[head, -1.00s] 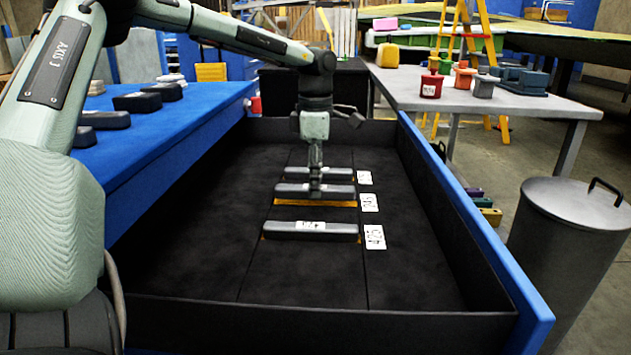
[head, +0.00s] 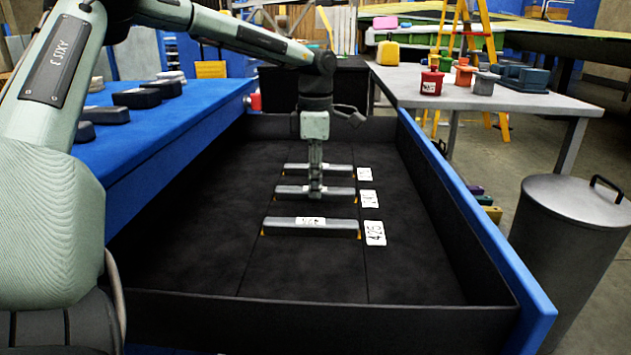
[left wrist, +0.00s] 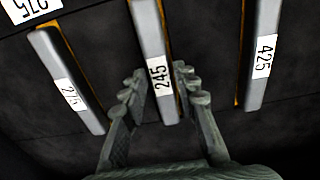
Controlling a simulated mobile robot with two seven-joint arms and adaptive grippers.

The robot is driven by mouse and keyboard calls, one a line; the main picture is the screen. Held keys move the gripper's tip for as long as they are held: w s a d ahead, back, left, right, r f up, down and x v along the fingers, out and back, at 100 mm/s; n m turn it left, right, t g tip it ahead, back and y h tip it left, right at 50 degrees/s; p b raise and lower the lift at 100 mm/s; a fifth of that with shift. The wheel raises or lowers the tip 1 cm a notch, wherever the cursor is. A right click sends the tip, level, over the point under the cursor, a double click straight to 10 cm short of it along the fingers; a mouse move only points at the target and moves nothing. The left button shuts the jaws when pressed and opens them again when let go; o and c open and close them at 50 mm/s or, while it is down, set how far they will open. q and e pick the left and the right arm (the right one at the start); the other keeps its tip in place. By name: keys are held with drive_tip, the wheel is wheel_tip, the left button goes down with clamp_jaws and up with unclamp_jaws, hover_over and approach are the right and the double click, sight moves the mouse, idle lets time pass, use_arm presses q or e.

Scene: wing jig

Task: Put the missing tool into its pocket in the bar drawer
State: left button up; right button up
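A dark grey bar labelled 245 (head: 290,190) lies level across the middle place of the black drawer (head: 190,250). It also shows in the left wrist view (left wrist: 150,45). My left gripper (head: 315,192) comes down on it from above. Its fingers (left wrist: 160,80) are close against both long sides of the bar, around its label. A little orange shows along one side of the bar in the left wrist view. How deep the bar sits is hard to tell. The middle pocket label (head: 368,199) is to its right. My right gripper is not in view.
Bar 425 (head: 285,227) lies nearer and bar 275 (head: 300,168) farther, each beside a label. The drawer's raised walls (head: 330,312) surround them. A blue bench (head: 150,140) stands left, a grey bin (head: 570,240) right. The drawer floor around the bars is clear.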

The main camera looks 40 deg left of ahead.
use_arm(q)
drive_tip(key=o, duration=0.3)
wheel_tip(320, 180, up, 12)
idle(0.6)
